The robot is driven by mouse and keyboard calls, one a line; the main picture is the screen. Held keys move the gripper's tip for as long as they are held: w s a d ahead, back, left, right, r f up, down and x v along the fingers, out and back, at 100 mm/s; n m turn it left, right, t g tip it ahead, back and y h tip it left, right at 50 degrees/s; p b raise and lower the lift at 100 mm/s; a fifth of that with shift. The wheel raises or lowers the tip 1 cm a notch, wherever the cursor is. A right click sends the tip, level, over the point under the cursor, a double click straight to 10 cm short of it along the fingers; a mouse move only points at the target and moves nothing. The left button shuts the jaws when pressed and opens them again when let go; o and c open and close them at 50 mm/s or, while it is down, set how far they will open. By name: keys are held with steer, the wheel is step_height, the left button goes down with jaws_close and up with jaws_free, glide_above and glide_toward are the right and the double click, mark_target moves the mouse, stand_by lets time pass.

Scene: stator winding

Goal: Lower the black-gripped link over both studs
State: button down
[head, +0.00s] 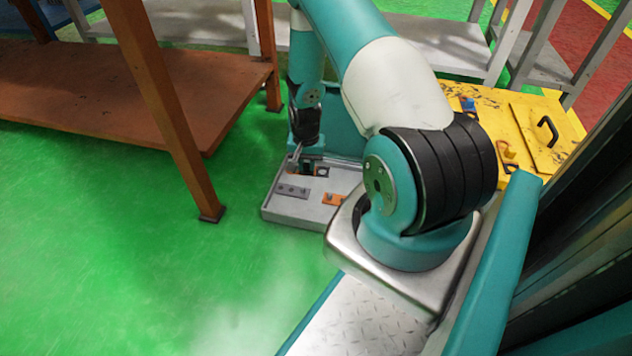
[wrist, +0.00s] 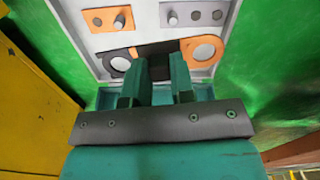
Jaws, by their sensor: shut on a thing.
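My gripper (wrist: 160,62) is shut on the link's black grip (wrist: 157,48), above the pale tray. I cannot tell how much of this belongs to the link. One stud (wrist: 118,23) stands on an orange plate (wrist: 97,20) and another (wrist: 172,18) on a grey plate (wrist: 195,5); both lie beyond the link, apart from it. In the head view my gripper (head: 297,158) is small and hides most of the link.
The tray (head: 300,216) sits low over the green floor. A yellow bench (head: 560,115) with a black handle stands at the right. A brown table (head: 180,100) and its leg are at the left. Grey shelving (head: 425,35) stands behind. Open floor lies left of the tray.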

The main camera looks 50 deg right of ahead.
mark_target(316, 169)
steer(key=shift+m, duration=0.8)
steer(key=f, duration=0.1)
steer(key=s+d+f, duration=0.1)
steer(key=f, duration=0.1)
steer(key=d+f+b, duration=0.1)
steer(key=shift+s+d+f, duration=0.1)
steer(key=shift+s+f, duration=0.1)
steer(key=shift+s, duration=0.2)
step_height(316, 169, down, 4)
steer(key=b, duration=0.4)
steer(key=shift+f, duration=0.6)
steer(key=shift+a+p, duration=0.2)
steer(key=shift+p, duration=0.1)
steer(key=shift+f, duration=0.2)
steer(key=shift+f, duration=0.4)
steer(key=shift+f+b, duration=0.35)
steer(key=shift+f, duration=0.25)
stand_by(0.6)
steer(key=c, duration=0.9)
jaws_free()
